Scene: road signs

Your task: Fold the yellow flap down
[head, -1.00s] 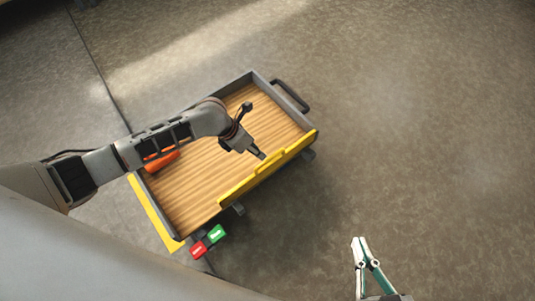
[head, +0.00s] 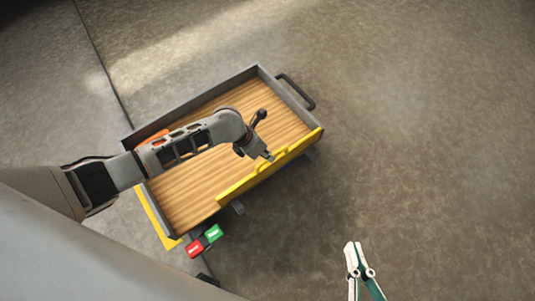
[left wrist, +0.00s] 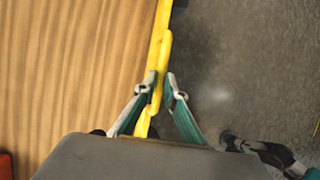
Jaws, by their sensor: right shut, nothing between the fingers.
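The yellow flap (head: 234,191) stands up along the right long side of a wooden-bedded cart (head: 191,194), with a raised yellow handle on its top edge. My left gripper (head: 269,157) is at this flap near the handle. In the left wrist view, the fingers of my left gripper (left wrist: 162,82) lie on either side of the yellow handle (left wrist: 163,62). The left finger is close against it, touching or nearly so, and a gap shows at the right finger. My right gripper (head: 355,245) is shut and empty, over the floor at the bottom right.
Another yellow strip (head: 152,217) lies along the cart's near left end. An orange object (head: 152,136) is partly hidden behind my left arm. A red block (head: 195,250) and a green block (head: 211,234) sit at the near corner. A dark handle (head: 298,92) juts out at the far end. The floor to the right is clear.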

